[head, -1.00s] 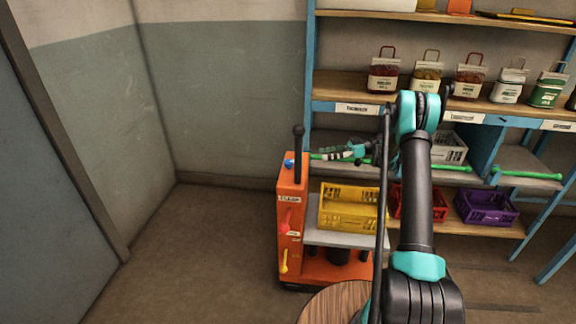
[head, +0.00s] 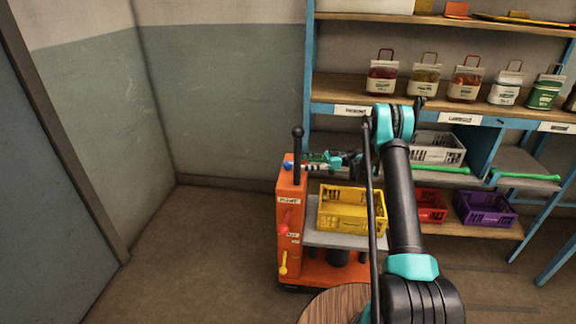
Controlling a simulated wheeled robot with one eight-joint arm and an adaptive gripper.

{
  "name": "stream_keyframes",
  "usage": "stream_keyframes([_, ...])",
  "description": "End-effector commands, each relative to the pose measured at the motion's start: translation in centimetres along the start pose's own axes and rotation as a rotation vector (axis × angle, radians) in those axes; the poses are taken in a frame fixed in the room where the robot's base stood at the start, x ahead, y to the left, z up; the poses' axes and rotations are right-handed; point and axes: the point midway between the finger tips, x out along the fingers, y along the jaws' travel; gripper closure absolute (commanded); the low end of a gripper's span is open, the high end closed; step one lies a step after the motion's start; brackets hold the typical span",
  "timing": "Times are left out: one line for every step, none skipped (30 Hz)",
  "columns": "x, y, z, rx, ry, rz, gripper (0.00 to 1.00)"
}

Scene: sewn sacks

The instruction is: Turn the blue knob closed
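The blue knob (head: 288,165) sits at the top left of the orange cart (head: 291,210), beside an upright black handle. It is small in the head view, and its turned angle cannot be made out. My gripper (head: 312,166) is just right of the black handle, at about the knob's height, and points left toward it. Whether it touches the handle or the knob cannot be told. Its fingers are too small and partly mixed with the background to show whether they are open or shut.
The black handle (head: 298,155) stands close to my gripper. A red knob (head: 283,229) and a yellow knob (head: 283,264) are lower on the cart. A yellow crate (head: 352,222) rests on the cart's grey shelf. Shelving with jars stands behind. The floor to the left is clear.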

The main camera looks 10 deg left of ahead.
Motion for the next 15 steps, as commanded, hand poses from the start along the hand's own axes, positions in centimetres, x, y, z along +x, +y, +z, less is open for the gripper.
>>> stream_keyframes([1.2,-0.1,0.0,0.000,0.000,-0.004,0.44])
stream_keyframes([1.8,-0.1,0.0,0.000,0.000,-0.004,0.44])
stream_keyframes([2.5,-0.1,0.0,0.000,0.000,-0.003,0.44])
stream_keyframes([3.0,-0.1,0.0,0.000,0.000,-0.002,0.44])
stream_keyframes([3.5,-0.1,0.0,0.000,0.000,-0.003,0.44])
stream_keyframes([4.1,-0.1,0.0,0.000,0.000,-0.003,0.44])
stream_keyframes([4.5,-0.1,0.0,0.000,0.000,-0.002,0.44])
stream_keyframes([4.9,-0.1,0.0,0.000,0.000,-0.002,0.44])
stream_keyframes([5.4,-0.1,0.0,0.000,0.000,-0.002,0.44])
stream_keyframes([5.7,-0.1,0.0,0.000,0.000,-0.002,0.44])
stream_keyframes([6.0,-0.1,0.0,0.000,0.000,-0.002,0.44])
stream_keyframes([6.3,0.0,0.0,0.000,-0.001,-0.002,0.44])
stream_keyframes([6.4,0.0,0.0,0.000,-0.001,-0.001,0.44])
stream_keyframes([6.6,0.0,0.0,0.000,-0.001,-0.001,0.44])
stream_keyframes([6.7,0.0,0.0,0.000,-0.001,0.000,0.44])
